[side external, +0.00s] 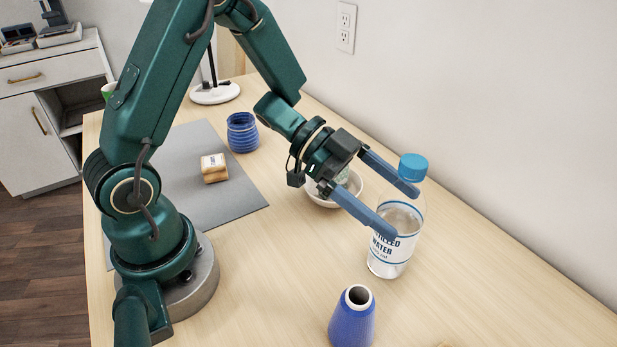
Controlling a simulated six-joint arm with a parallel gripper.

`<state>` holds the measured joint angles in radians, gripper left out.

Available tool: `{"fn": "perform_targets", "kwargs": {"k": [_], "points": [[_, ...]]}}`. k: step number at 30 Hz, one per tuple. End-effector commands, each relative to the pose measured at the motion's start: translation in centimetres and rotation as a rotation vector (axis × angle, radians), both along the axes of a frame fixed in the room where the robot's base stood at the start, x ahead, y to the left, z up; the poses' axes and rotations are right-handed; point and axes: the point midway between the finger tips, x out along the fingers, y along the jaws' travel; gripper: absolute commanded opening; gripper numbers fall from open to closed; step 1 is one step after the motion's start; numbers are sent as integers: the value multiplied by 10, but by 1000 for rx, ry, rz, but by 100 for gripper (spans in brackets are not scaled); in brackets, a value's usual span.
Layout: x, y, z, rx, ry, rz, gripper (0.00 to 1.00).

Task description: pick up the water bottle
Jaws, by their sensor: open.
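The water bottle (392,254) is clear with a blue cap and a label with dark lettering. It stands upright on the wooden table at the right, near the wall. My gripper (404,211) is open, with its two long blue-grey fingers pointing at the bottle's upper part. One finger passes in front of the bottle and the other reaches the area just below the cap. I cannot tell whether either finger touches it. The bottle's upper side is partly hidden by the near finger.
A blue thread cone (352,318) stands in front of the bottle. A white bowl (322,201) sits below my gripper. The wall (500,130) is close behind.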

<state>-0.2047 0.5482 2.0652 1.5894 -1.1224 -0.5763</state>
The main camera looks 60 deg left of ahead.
Motion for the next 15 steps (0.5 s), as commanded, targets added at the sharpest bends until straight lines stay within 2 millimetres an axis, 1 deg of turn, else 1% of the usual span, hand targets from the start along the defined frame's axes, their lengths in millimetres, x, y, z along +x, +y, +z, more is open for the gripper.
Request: {"fn": "perform_targets", "kwargs": {"k": [6,9,15], "points": [[10,-24,-11,1,1,-5,100],[14,-33,-15,1,1,-3,100],[18,-40,-18,2,-1,-1,100]]}}
